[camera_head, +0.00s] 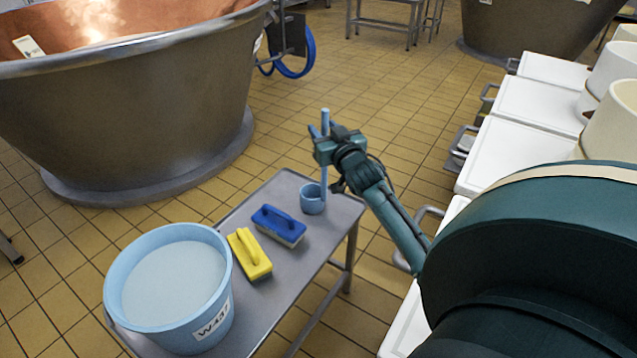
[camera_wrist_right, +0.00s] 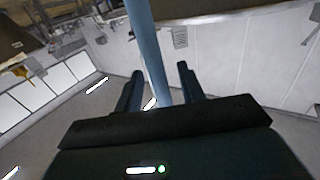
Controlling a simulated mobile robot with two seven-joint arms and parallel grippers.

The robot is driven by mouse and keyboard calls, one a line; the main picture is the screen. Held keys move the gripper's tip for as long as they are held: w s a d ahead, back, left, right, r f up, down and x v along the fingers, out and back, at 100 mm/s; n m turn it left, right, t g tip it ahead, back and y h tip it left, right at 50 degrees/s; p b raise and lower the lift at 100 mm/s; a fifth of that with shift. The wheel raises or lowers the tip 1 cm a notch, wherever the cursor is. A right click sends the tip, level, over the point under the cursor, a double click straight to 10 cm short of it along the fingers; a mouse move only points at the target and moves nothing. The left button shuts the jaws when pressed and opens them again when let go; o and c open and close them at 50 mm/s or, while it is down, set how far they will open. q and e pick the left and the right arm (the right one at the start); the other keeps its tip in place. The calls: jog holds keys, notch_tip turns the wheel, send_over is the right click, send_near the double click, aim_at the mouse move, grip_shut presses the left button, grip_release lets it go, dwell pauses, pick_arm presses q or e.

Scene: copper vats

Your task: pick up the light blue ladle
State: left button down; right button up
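The light blue ladle (camera_head: 313,199) stands upright on the metal table (camera_head: 284,276), with its cup at the far end and its long handle rising. My right gripper (camera_head: 322,136) is high on the handle, just below its top. In the right wrist view the handle (camera_wrist_right: 148,45) passes between the two fingers of the right gripper (camera_wrist_right: 160,75), with a gap showing on each side. The gripper is open around the handle. My left gripper is in neither view.
A blue-and-white brush (camera_head: 279,224), a yellow brush (camera_head: 249,254) and a light blue bucket (camera_head: 120,322) labelled W437 share the table. A large copper vat (camera_head: 150,120) stands behind on the left. White-topped containers (camera_head: 520,145) line the right side.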

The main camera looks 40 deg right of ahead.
grip_shut()
dwell(0.4)
jog(key=shift+r, duration=0.15)
